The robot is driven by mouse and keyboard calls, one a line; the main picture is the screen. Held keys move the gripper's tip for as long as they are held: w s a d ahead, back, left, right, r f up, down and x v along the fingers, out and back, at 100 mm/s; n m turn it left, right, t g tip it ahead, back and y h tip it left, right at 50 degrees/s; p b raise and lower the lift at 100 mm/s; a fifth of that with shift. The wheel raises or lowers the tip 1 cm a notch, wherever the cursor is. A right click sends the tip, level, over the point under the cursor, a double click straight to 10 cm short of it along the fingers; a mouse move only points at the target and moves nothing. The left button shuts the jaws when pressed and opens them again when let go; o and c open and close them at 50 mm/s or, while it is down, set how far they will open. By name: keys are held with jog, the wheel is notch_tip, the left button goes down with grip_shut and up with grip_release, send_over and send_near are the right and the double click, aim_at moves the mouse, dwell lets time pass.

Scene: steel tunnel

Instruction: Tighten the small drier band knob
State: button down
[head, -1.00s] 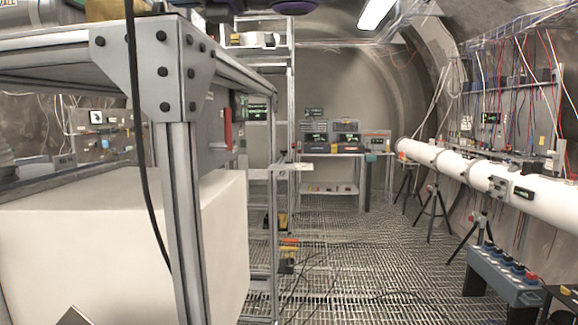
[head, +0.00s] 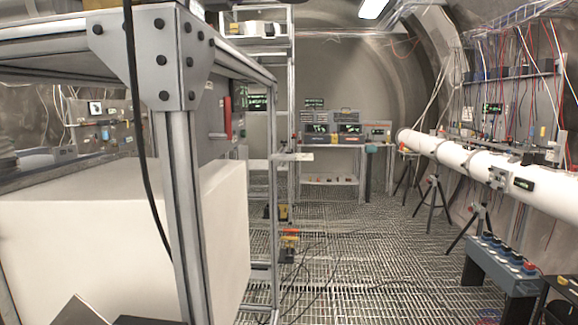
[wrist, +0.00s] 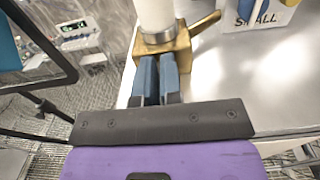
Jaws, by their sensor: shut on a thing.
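In the wrist view my gripper (wrist: 160,82) has its two blue fingers close together at the front of a brass block (wrist: 176,52). A white upright cylinder (wrist: 157,14) with a metal collar stands on this block. A brass lever or stem (wrist: 205,22) sticks out to the right. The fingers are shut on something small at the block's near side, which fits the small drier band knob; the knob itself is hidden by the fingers. A white panel with the word SMALL (wrist: 262,14) is at the upper right.
A grey metal bench surface (wrist: 235,75) lies right of the fingers. In the head view a metal frame post (head: 172,200) and a large white box (head: 90,235) fill the left. A blue-grey button box (head: 500,262) stands at right. The grated floor (head: 350,240) between is largely open.

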jog(key=shift+s+a+r, duration=0.25)
jog(key=shift+w+r, duration=0.1)
jog(key=shift+r, duration=0.1)
jog(key=shift+a, duration=0.35)
jog(key=d, duration=0.6)
jog(key=shift+f, duration=0.15)
jog(key=shift+d, duration=0.15)
